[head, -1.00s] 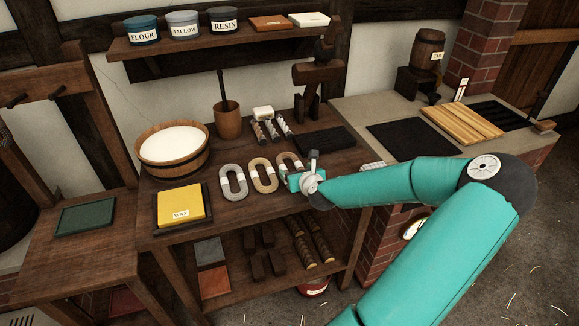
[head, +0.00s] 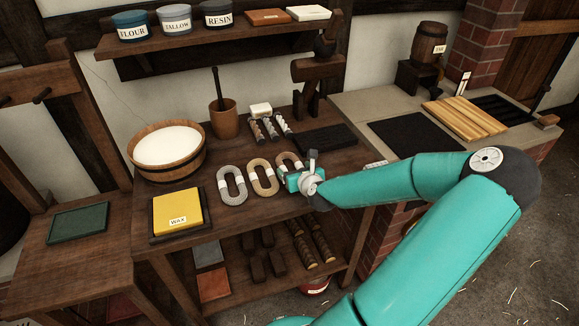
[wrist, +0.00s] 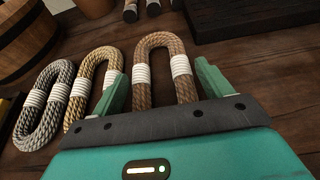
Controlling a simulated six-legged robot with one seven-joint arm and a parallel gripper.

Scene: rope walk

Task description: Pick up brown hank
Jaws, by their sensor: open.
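Three rope hanks with white bindings lie in a row on the wooden bench. The brown hank (wrist: 158,50) is the right one in the wrist view; in the head view its far end (head: 287,159) shows behind my gripper. The tan hank (wrist: 91,82) lies in the middle and the grey hank (wrist: 43,106) at the left. My gripper (wrist: 160,82) is open, its green fingers on either side of the brown hank's near part in the picture. The hank's near end is hidden by the gripper body. I cannot tell whether the fingers touch it.
A wooden tub (head: 168,150) of white stuff and a yellow wax block (head: 178,211) stand left of the hanks. Small bound rope pieces (head: 270,127) and a dark tray (head: 326,138) lie behind. A shelf (head: 220,45) with jars hangs above.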

